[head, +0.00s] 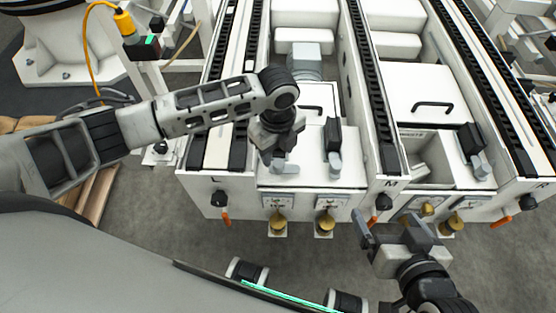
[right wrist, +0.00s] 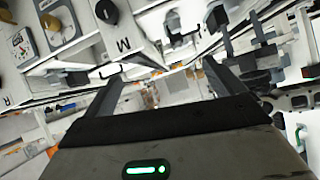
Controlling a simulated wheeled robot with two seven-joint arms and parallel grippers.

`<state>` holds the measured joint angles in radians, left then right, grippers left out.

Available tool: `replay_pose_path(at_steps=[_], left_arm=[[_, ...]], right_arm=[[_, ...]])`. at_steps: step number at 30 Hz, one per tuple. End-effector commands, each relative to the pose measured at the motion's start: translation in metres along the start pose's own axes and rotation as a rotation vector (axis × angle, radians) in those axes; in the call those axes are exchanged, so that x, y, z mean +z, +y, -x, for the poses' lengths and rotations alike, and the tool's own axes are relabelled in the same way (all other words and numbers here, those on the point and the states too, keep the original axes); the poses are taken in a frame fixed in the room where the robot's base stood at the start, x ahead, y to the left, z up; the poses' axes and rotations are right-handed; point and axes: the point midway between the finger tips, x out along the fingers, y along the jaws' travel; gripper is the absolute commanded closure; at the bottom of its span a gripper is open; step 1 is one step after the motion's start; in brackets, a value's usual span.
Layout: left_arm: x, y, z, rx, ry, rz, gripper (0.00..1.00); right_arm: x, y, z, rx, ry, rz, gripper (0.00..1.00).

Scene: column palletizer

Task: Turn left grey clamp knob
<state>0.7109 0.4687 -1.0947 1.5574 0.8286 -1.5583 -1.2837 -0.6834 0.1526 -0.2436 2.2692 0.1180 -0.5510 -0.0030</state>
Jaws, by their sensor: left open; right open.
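My left gripper (head: 277,150) points down over the left part of the white machine's front deck. It covers most of what lies beneath it, and a grey piece (head: 284,168) shows just below it; contact cannot be told. To its right stands a grey clamp (head: 334,165) with a black upper part. My right gripper (head: 388,224) is open and empty, low in front of the M post. Its two spread fingers also show in the right wrist view (right wrist: 160,80), with nothing between them.
Black knobs sit on the front at L (head: 219,199), M (head: 384,202) and R (head: 528,202), with orange levers below. Brass knobs (head: 278,221) (head: 325,221) stick out of the front panel. Another clamp (head: 474,145) stands on the right deck. Chain conveyors run backward.

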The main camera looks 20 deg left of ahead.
Motion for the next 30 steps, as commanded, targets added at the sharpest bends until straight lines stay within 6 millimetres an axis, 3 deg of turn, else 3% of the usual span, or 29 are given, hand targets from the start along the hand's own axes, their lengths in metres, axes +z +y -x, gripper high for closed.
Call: replay_pose_path(at_steps=[1, 6, 18, 19, 24, 30], left_arm=[[0.0, 0.0, -0.012, 0.001, 0.0, 0.0, 0.52], [-0.001, 0.0, -0.031, 0.0, 0.0, -0.001, 0.52], [0.0, 0.0, -0.038, -0.001, 0.0, 0.0, 0.52], [0.0, 0.0, -0.038, -0.001, 0.0, 0.0, 0.55], [0.0, 0.0, -0.038, -0.001, 0.0, 0.0, 0.97], [0.0, 0.0, -0.037, 0.0, 0.0, 0.006, 0.97]], right_arm=[[0.007, 0.0, -0.006, -0.004, -0.008, 0.0, 0.06], [0.015, 0.0, -0.013, -0.011, -0.03, -0.003, 0.06], [0.017, 0.001, -0.017, -0.013, -0.038, -0.004, 0.06], [0.017, 0.001, -0.017, -0.013, -0.038, -0.003, 0.06], [0.016, 0.001, -0.016, -0.013, -0.035, -0.003, 0.06], [0.013, 0.001, -0.015, -0.012, -0.031, -0.002, 0.06]])
